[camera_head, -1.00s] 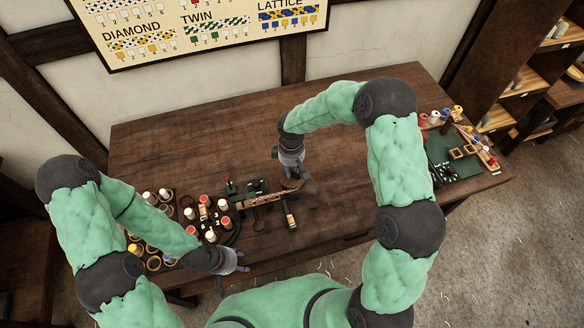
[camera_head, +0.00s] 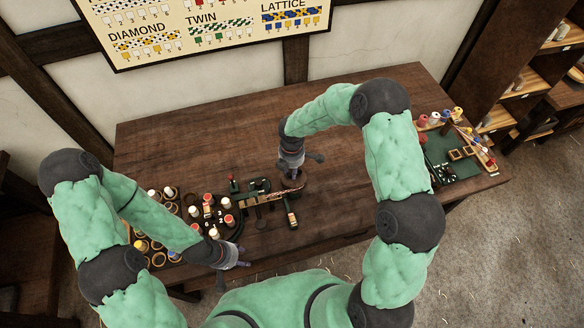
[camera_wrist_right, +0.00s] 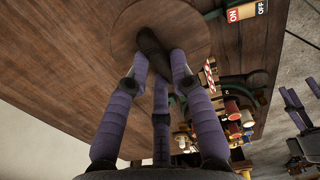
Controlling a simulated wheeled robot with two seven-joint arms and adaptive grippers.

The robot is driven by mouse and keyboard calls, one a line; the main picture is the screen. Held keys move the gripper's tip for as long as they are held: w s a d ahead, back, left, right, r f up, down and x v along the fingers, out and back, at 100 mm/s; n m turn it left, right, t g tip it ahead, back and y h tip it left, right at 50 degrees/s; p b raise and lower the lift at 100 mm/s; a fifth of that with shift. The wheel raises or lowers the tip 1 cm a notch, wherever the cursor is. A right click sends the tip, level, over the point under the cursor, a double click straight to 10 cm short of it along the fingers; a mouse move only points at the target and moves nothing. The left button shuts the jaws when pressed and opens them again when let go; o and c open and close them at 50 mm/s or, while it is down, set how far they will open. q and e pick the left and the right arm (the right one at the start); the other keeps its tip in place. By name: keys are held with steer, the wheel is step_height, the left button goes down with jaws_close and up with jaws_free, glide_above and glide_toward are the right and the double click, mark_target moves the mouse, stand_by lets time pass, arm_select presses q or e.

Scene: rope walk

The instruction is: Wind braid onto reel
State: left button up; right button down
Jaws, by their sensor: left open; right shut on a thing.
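My right gripper (camera_head: 300,172) is above the middle of the table. In the right wrist view its fingers (camera_wrist_right: 155,60) are shut on a dark brown piece (camera_wrist_right: 150,42). A round wooden disc (camera_wrist_right: 135,22) shows right behind that piece; it may be part of the reel, but I cannot tell whether they are joined. The braid (camera_head: 287,193) slants over the small green apparatus (camera_head: 256,187), just below the right gripper. A red-and-white stretch of braid shows in the right wrist view (camera_wrist_right: 210,76). My left gripper (camera_head: 243,258) is open and empty near the table's front edge.
Several spools and rings (camera_head: 170,205) crowd the table's left side. A small ON/OFF switch block (camera_head: 292,219) lies right of the apparatus. A green mat (camera_head: 440,155) with spools and frames lies at the right end. The back of the table (camera_head: 220,140) is clear.

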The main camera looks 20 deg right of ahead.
steer(key=shift+n+p, duration=0.8)
steer(key=shift+n, duration=1.5)
steer(key=shift+s, duration=0.1)
steer(key=c, duration=1.1)
jaws_free()
steer(key=shift+o, duration=0.2)
steer(key=shift+r, duration=0.1)
step_height(320, 180, up, 12)
